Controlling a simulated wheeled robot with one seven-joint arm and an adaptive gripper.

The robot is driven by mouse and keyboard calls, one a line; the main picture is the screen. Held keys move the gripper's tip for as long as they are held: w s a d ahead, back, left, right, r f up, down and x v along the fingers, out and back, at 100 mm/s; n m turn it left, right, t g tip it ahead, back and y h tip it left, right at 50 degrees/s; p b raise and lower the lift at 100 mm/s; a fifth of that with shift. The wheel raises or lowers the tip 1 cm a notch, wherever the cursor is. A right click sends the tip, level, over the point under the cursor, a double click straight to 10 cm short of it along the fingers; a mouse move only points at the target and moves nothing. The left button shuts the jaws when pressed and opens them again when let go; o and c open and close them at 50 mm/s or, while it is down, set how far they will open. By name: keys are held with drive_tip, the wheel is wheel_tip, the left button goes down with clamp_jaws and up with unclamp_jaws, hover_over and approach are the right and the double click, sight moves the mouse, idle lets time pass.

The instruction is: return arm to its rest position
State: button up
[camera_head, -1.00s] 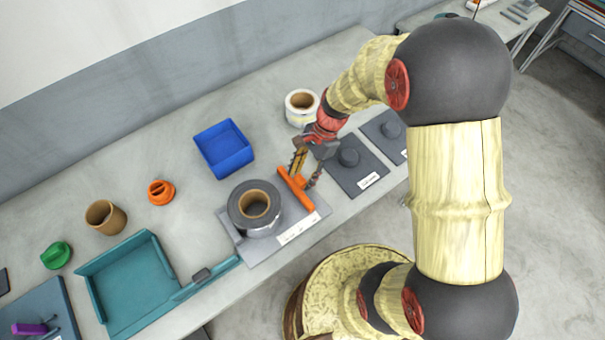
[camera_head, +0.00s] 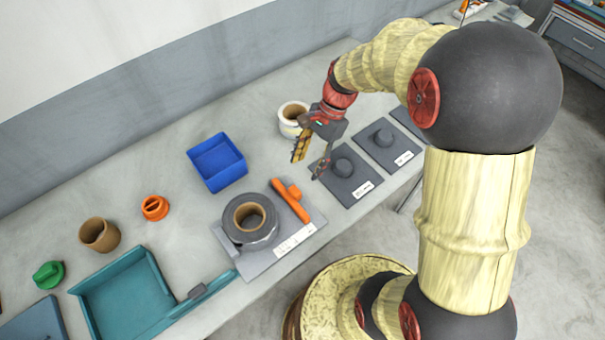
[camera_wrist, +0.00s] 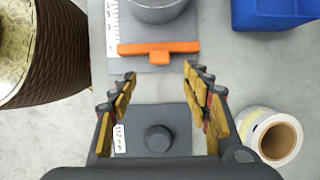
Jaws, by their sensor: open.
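My gripper (camera_head: 311,158) is open and empty, raised above the bench to the right of the orange bar (camera_head: 291,200). In the wrist view the two yellow-padded fingers (camera_wrist: 160,95) stand wide apart with nothing between their tips. The orange bar lies on a grey labelled plate (camera_head: 297,238), beside the grey film reel (camera_head: 250,222) with a brown core; it also shows in the wrist view (camera_wrist: 158,49) beyond the fingertips. An empty grey plate with a round hub (camera_head: 343,168) lies below the gripper.
The blue tray (camera_head: 218,162), white roll (camera_head: 293,118), orange cap (camera_head: 155,207), brown cup (camera_head: 99,235), green knob (camera_head: 48,274) and teal tray (camera_head: 124,295) stand on the bench. Another hub plate (camera_head: 383,138) lies at the right. The bench behind the blue tray is clear.

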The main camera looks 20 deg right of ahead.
drive_tip(key=shift+v, duration=1.05)
drive_tip(key=s+r+n+t+h, duration=0.4)
drive_tip(key=s+r+n+t, duration=0.3)
drive_tip(key=s+r+n, duration=0.7)
wheel_tip(320, 180, up, 3)
drive_tip(key=shift+r, duration=0.2)
